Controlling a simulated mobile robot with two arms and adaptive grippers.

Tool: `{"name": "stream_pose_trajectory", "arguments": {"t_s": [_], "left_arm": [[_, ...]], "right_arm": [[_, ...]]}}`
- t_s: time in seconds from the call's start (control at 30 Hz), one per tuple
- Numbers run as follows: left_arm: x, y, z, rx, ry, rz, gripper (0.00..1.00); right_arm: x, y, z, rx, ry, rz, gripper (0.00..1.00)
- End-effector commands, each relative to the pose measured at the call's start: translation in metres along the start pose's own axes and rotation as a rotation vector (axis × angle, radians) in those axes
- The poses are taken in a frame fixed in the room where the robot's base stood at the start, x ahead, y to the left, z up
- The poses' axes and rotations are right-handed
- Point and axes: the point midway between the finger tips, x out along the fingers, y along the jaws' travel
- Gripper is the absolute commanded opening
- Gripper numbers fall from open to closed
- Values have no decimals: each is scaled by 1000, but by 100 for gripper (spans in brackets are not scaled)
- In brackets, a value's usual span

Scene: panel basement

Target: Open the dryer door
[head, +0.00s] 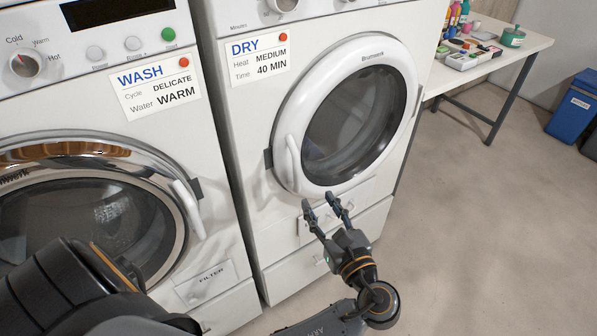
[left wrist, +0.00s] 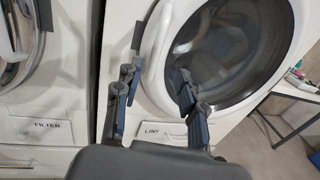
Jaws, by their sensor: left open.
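The dryer (head: 240,130) stands in the middle of the head view, with a DRY label at its upper left. Its round door (head: 401,62) has a white rim and dark glass, and looks shut. A white upright handle (head: 292,160) sits at the door's left edge. My left gripper (head: 320,202) is open and empty, its fingers pointing up just below the handle and the door's lower rim, in front of the LINT panel. In the left wrist view the open fingers (left wrist: 160,75) frame the door's lower left part (left wrist: 155,88). My right gripper is not in view.
A washer (head: 110,110) with a closed round door stands close on the left. The LINT panel (left wrist: 158,131) is below the dryer door. A table (head: 533,42) with craft items and a blue bin (head: 577,108) are at right. The floor (head: 470,230) between is clear.

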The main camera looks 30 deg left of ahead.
Motion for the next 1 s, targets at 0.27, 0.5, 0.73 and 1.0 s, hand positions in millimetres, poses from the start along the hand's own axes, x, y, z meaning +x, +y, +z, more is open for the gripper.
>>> {"name": "stream_pose_trajectory", "arguments": {"t_s": [0.27, 0.5, 0.73, 1.0], "left_arm": [[57, 0, 1, 2, -4, 0, 40], [103, 0, 1, 0, -1, -1, 40], [125, -1, 0, 1, 0, -2, 40], [128, -1, -1, 0, 2, -3, 40]], "right_arm": [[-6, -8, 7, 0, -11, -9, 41], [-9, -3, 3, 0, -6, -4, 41], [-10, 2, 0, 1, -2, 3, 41], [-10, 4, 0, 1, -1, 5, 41]]}}
